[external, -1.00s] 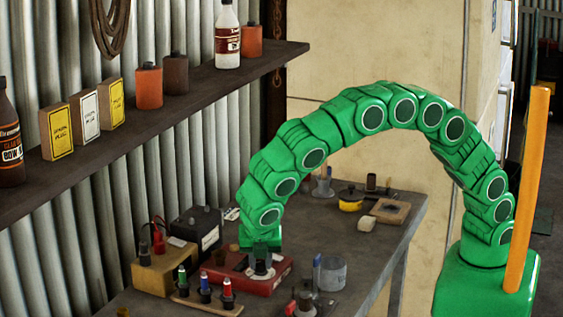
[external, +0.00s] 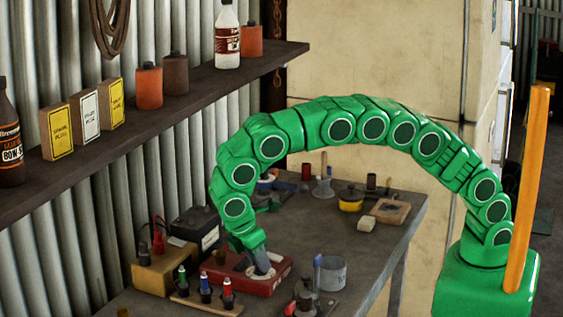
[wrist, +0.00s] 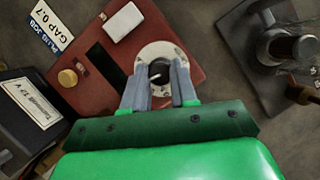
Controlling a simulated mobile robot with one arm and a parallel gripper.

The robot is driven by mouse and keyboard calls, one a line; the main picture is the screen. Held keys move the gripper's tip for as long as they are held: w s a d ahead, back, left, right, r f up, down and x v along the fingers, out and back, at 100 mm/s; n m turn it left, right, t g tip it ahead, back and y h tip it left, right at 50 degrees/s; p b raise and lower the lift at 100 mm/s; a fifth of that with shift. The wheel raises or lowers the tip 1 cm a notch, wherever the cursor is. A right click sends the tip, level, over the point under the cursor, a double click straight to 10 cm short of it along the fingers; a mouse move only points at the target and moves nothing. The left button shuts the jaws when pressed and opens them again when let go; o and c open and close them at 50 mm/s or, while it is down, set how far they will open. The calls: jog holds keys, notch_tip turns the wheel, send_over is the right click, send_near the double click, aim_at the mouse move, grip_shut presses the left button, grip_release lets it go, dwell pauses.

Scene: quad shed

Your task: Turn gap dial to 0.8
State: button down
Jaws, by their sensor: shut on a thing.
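The red gap box (external: 270,287) sits on the bench in the external view, and its top (wrist: 90,50) fills the upper middle of the wrist view. The gap dial (wrist: 159,71) is a dark knob with a pale pointer inside a white dotted ring. My gripper (wrist: 160,84) has its two grey fingers on either side of the knob, shut on it. In the external view my gripper (external: 259,264) leans down onto the box. The fingers cover part of the ring, and its scale marks are too small to read.
A card (wrist: 49,27) beside the box reads "GAP 0.7". A black battery (wrist: 28,117) is at left in the wrist view. A rack of coloured plugs (external: 205,300) stands before the box. A grey cup (external: 332,273) stands right of it.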

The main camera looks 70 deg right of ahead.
jog(key=m+g, duration=0.1)
jog(key=m, duration=0.2)
jog(key=shift+w+d+m+y, duration=0.1)
jog(key=shift+m+y, duration=0.3)
jog(key=shift+d+m+g+y, duration=0.1)
jog(key=shift+m+g+y, duration=0.5)
jog(key=shift+m, duration=1.4)
jog(key=c, duration=0.9)
grip_release()
